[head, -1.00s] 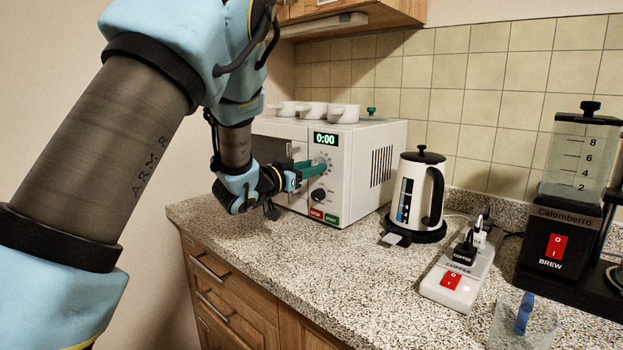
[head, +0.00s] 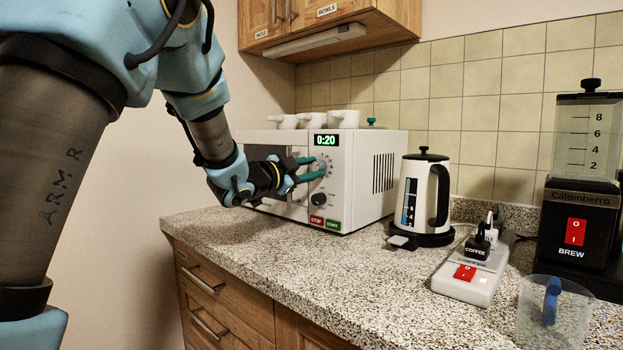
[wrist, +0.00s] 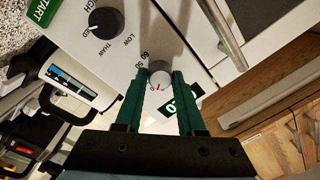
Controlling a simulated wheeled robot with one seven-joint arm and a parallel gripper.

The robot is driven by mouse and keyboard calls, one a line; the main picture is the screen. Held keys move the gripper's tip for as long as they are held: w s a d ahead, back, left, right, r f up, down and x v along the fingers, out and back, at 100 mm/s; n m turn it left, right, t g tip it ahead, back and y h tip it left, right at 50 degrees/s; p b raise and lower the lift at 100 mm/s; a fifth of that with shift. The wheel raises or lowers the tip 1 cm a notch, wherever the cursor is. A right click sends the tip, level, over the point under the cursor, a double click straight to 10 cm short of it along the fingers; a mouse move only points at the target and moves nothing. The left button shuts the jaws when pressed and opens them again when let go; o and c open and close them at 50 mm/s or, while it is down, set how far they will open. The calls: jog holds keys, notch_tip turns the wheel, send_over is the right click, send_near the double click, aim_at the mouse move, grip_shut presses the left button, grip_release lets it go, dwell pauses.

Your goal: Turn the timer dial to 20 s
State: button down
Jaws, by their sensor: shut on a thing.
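The white microwave (head: 350,200) stands on the counter, and its display (head: 326,140) reads 0:20. The timer dial (wrist: 159,73) is a grey knob with a red mark, seen in the wrist view between the tips of my green fingers. My gripper (head: 316,170) is shut on the timer dial at the microwave's front panel. In the head view the fingers partly hide the dial. The black power knob (head: 318,199) is below it, and it also shows in the wrist view (wrist: 106,23).
Red STOP (head: 317,221) and green START (head: 333,225) buttons sit low on the panel. A kettle (head: 412,200), a power strip (head: 472,272), a clear jug (head: 552,312) and a coffee maker (head: 575,215) stand to the right. The front of the counter is clear.

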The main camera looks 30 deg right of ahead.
dwell(0.4)
jog(key=c, duration=0.5)
grip_release()
jog(key=b+v, duration=0.2)
jog(key=v, duration=0.8)
jog(key=shift+s+a, duration=0.15)
jog(key=shift+a, duration=0.25)
